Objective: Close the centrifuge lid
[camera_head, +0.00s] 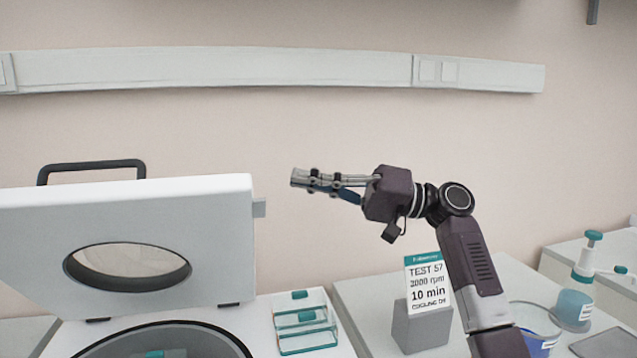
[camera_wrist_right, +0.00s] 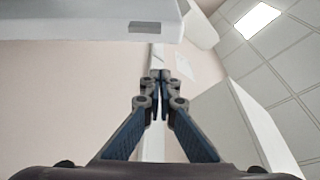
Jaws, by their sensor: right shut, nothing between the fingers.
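The white centrifuge lid (camera_head: 215,215) stands raised at the left in the head view, with a dark oval window and a black handle (camera_head: 92,167) on its top edge. The open centrifuge bowl (camera_head: 205,330) is partly visible below it. My right gripper (camera_head: 296,178) is shut and empty, to the right of the lid and at about the height of its top edge, apart from it. In the right wrist view my right gripper (camera_wrist_right: 159,80) shows its fingertips together, with a white edge, likely the lid (camera_wrist_right: 60,22), above. My left gripper is not in view.
A teal-edged clear box (camera_head: 304,325) sits on the surface right of the lid. A sign on a grey stand (camera_head: 423,325), a blue bowl (camera_head: 536,340) and a teal-capped bottle (camera_head: 578,295) stand further right. The wall behind carries a long white rail (camera_head: 250,68).

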